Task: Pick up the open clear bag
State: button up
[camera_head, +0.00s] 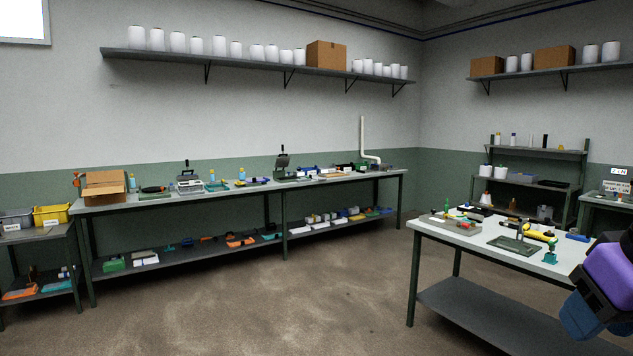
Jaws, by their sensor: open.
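I cannot make out an open clear bag anywhere in the head view; at this distance the small items on the tables are hard to tell apart. Part of my own arm, purple, black and blue, shows at the right edge, in front of the near table. My gripper's fingers are not visible. The near table (470,238) at the right carries a grey tray (447,225), a dark green flat plate (512,246), a yellow and black tool (540,236) and several small items.
A long workbench (230,192) with scattered tools and an open cardboard box (104,186) runs along the back wall. A small table at the left holds a yellow bin (50,215). A shelf rack (540,155) stands at the back right. The floor (260,300) between is clear.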

aim_at(191, 186)
jog(key=i+j+u, duration=0.3)
jog(key=i+j, duration=0.15)
jog(key=i+j+u, duration=0.3)
jog(key=i, duration=0.35)
jog(key=i+j+u, duration=0.1)
jog(key=i+u, duration=0.15)
jog(key=i, duration=0.3)
jog(key=i+u, duration=0.3)
jog(key=i, duration=3.9)
jog(key=i+z, duration=0.1)
jog(key=i, duration=0.35)
jog(key=i+j+z, duration=0.1)
jog(key=i, duration=0.35)
jog(key=i+j+z, duration=0.15)
jog(key=i, duration=0.25)
jog(key=i+j+z, duration=0.1)
jog(key=i, duration=0.35)
jog(key=i+j+z, duration=0.3)
jog(key=i, duration=0.2)
